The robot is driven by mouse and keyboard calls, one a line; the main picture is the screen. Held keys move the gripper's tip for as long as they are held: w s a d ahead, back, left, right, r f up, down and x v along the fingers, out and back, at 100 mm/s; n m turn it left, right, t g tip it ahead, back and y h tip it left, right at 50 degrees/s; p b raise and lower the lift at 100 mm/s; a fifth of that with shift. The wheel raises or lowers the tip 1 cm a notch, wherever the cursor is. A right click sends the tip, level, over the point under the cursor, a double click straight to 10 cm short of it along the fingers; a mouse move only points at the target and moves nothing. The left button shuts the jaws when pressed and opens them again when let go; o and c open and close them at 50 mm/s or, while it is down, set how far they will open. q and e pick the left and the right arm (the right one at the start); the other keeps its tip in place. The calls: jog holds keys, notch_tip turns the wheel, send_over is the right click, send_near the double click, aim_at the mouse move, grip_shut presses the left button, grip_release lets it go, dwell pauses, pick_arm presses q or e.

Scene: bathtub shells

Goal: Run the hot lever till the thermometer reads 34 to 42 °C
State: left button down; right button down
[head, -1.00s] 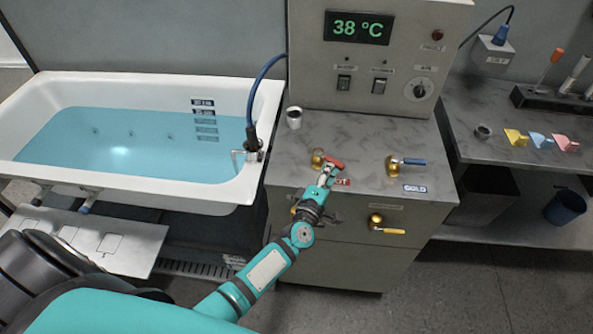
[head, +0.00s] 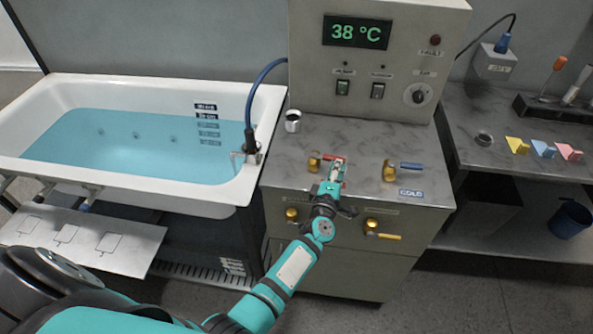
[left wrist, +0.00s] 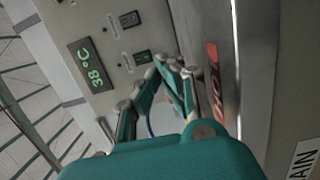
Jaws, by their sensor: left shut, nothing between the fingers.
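The thermometer display (head: 357,32) reads 38 °C in green digits; it also shows sideways in the left wrist view (left wrist: 87,66). The hot valve has a brass body (head: 314,162) and a red lever (head: 331,158) pointing right, partly hidden by my gripper. My left gripper (head: 337,166) is shut and empty, at the lever's right part; I cannot tell whether it touches. In the left wrist view the closed fingers (left wrist: 172,64) are beside the red HOT label (left wrist: 214,82). My right gripper is not in view.
The cold valve's blue lever (head: 407,166) points right. Two lower brass valves, one with a yellow lever (head: 384,236), are on the cabinet front. The white tub (head: 100,84) holds blue water at left. A small metal cup (head: 293,121) stands on the counter.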

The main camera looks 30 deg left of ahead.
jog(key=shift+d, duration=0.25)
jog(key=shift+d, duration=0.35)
